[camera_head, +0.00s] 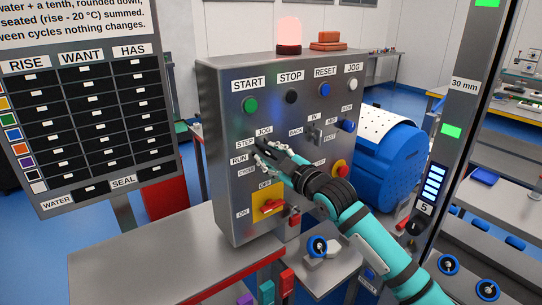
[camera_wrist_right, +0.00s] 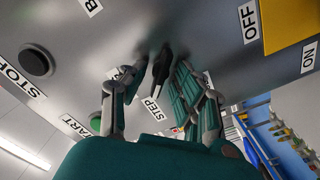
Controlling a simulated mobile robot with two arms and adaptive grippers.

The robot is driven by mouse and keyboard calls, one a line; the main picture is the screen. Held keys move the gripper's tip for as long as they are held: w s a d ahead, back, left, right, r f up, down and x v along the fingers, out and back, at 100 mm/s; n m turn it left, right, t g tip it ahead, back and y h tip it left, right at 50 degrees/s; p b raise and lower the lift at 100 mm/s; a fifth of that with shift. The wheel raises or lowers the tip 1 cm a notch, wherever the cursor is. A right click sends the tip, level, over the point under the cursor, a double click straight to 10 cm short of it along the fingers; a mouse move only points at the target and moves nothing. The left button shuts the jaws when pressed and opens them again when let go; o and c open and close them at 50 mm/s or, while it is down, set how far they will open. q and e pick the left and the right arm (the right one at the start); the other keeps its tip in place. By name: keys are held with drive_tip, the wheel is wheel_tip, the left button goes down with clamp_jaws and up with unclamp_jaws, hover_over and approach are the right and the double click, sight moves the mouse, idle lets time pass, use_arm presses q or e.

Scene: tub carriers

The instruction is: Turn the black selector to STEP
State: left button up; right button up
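The black selector (camera_wrist_right: 161,67) is on the grey control panel (camera_head: 225,105). In the head view it is hidden by my right gripper (camera_head: 266,150). In the right wrist view it sits between the two fingers of my right gripper (camera_wrist_right: 160,72), with a gap visible on each side. The gripper is open around it. The selector's long handle slants down toward the STEP label (camera_wrist_right: 152,108). In the head view the STEP label (camera_head: 244,144), JOG label (camera_head: 264,131) and RUN label (camera_head: 239,159) stand around the gripper. My left gripper is not in view.
A green START button (camera_head: 250,105) and black STOP button (camera_head: 291,96) sit above. A red switch on a yellow plate (camera_head: 268,206) is below, and a red stop button (camera_head: 340,168) is to the right. A metal table (camera_head: 150,250) stands in front left.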

drive_tip(key=shift+s, duration=0.1)
drive_tip(key=v, duration=1.2)
